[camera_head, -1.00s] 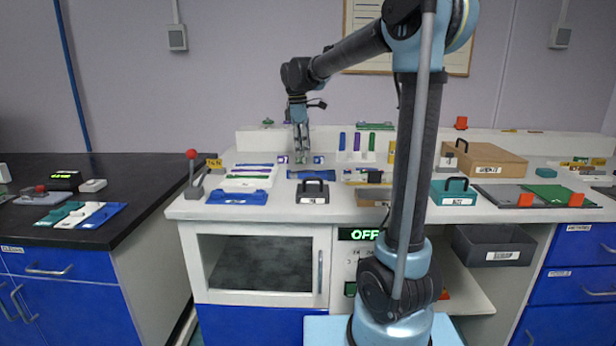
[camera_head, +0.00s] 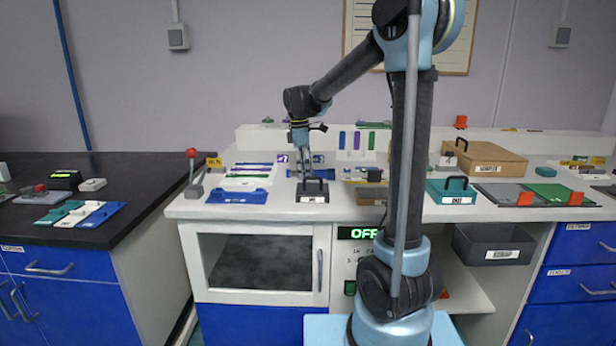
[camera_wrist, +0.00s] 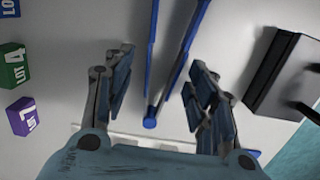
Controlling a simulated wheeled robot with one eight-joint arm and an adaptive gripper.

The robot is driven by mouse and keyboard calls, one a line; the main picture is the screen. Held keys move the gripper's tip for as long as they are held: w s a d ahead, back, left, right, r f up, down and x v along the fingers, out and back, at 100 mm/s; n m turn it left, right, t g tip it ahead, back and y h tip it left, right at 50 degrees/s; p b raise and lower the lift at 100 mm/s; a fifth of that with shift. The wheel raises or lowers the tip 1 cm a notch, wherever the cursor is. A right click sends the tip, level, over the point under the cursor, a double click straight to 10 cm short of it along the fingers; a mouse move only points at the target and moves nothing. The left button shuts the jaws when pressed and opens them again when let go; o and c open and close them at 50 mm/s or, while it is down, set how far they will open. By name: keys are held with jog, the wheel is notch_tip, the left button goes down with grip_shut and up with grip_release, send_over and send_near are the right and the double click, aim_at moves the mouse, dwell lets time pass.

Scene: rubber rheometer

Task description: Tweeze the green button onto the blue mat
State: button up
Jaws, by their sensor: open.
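My gripper (camera_head: 304,174) points down over the white bench, behind the black-handled block. The wrist view shows its fingers (camera_wrist: 162,68) apart and empty. Blue tweezers (camera_wrist: 152,121) with two long arms lie between and beyond the fingers; contact cannot be told. Another blue mat (camera_head: 103,214) lies on the dark left bench. I cannot pick out the green button with certainty; a small green thing (camera_head: 267,120) sits on the back ledge.
The black-handled block (camera_head: 313,193) stands close to my gripper and shows at right in the wrist view (camera_wrist: 285,75). Green (camera_wrist: 14,65) and purple (camera_wrist: 23,116) lot cubes lie at left there. A teal handled box (camera_head: 452,191) and red-knobbed lever (camera_head: 193,175) flank the work area.

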jog(key=shift+f, duration=0.4)
jog(key=c, duration=0.7)
jog(key=shift+r, duration=6.05)
jog(key=shift+s, duration=0.15)
